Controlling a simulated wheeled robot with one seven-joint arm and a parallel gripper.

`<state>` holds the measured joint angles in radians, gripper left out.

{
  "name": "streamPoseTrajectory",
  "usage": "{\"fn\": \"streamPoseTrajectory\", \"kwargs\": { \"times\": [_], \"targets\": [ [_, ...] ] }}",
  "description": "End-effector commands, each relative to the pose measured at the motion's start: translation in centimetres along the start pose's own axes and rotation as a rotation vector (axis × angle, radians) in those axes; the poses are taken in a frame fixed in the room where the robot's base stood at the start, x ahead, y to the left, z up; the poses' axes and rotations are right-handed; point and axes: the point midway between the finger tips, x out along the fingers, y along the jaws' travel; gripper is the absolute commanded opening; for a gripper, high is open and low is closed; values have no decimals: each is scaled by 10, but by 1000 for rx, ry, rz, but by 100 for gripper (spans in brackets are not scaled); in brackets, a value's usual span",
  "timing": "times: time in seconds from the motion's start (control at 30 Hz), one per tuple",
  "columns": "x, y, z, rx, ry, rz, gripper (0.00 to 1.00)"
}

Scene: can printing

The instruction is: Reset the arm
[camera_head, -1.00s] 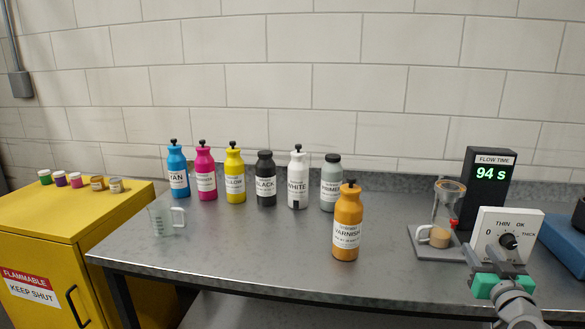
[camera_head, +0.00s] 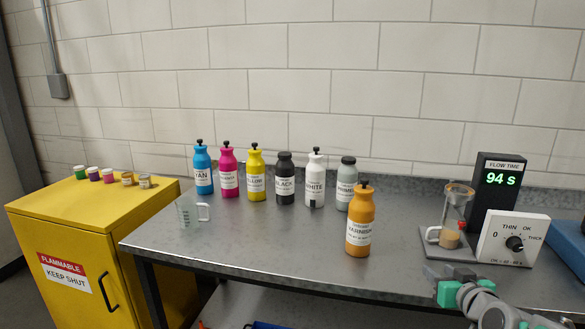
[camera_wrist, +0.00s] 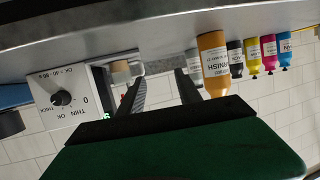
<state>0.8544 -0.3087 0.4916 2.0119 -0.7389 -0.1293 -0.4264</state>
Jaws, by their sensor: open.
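My gripper (camera_head: 452,276) is at the lower right of the head view, by the front edge of the table and in front of the dial box (camera_head: 513,242). In the wrist view its two dark fingers (camera_wrist: 160,82) stand apart with nothing between them. The wrist picture is upside down, with the tabletop along the top. The orange varnish bottle (camera_head: 359,220) stands upright left of the gripper, apart from it; it also shows in the wrist view (camera_wrist: 213,62). The dial box also shows there (camera_wrist: 68,100), its pointer between THIN and OK unclear.
A flow cup stand with a tan-filled beaker (camera_head: 449,239) and a display reading 94 s (camera_head: 497,180) stand behind the gripper. Several colour bottles (camera_head: 255,177) line the table's back. An empty clear beaker (camera_head: 188,213) is at left, beside a yellow cabinet (camera_head: 60,213).

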Motion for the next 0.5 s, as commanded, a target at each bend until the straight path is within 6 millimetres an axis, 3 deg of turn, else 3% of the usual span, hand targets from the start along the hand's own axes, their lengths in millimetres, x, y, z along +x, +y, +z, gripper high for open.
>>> {"fn": "streamPoseTrajectory", "kwargs": {
  "times": [0.13, 0.23, 0.33, 0.4, 0.5],
  "targets": [
    [-7, -71, 10, -29, -192, -87, 41],
    [-32, -127, 27, -52, -383, -135, 41],
    [-85, -180, 51, -73, -616, -147, 41],
    [-125, -200, 67, -77, -757, -125, 41],
    [-168, -212, 84, -73, -890, -86, 41]
  ]
}}
